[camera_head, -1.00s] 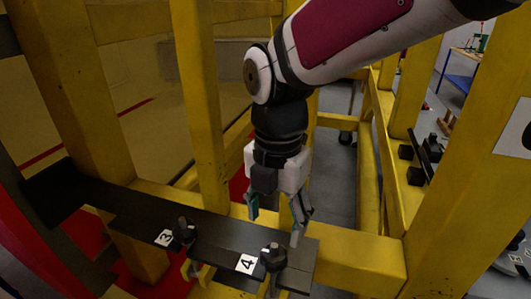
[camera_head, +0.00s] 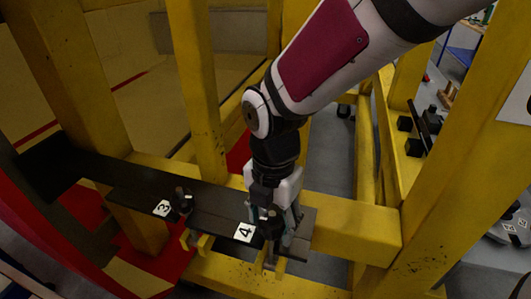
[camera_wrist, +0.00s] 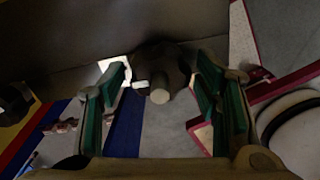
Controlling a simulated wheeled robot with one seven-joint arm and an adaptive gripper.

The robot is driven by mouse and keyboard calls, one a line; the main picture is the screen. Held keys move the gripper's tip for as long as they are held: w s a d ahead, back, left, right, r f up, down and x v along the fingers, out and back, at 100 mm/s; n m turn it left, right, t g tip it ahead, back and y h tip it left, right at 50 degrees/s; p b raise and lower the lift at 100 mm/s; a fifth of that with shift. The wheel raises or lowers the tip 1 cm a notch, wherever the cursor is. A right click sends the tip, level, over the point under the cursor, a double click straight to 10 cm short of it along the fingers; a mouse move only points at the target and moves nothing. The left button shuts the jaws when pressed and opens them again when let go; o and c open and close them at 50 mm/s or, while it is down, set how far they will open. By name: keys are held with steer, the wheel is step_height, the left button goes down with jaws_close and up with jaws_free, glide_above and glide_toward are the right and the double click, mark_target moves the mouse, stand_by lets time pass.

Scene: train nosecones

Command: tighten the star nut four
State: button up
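Star nut four (camera_head: 271,226) is a dark knob on a bolt near the right end of the black bar (camera_head: 220,207), beside a white label with a 4 (camera_head: 243,232). My gripper (camera_head: 274,224) is over the nut in the head view; its fingers are partly hidden there. In the wrist view, the dark nut (camera_wrist: 172,62) with its pale round bolt end (camera_wrist: 160,88) lies between the two green-padded fingertips of my gripper (camera_wrist: 161,78). The fingers are open, with a gap showing on each side of the nut.
Another star nut (camera_head: 182,202) with a 3 label stands farther left on the bar. Yellow beams surround the work: an upright (camera_head: 205,90) behind, a horizontal beam (camera_head: 355,232) at right. Dark blocks (camera_head: 413,146) sit on the right-hand beam.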

steer(key=c, duration=0.8)
steer(key=shift+o, duration=0.2)
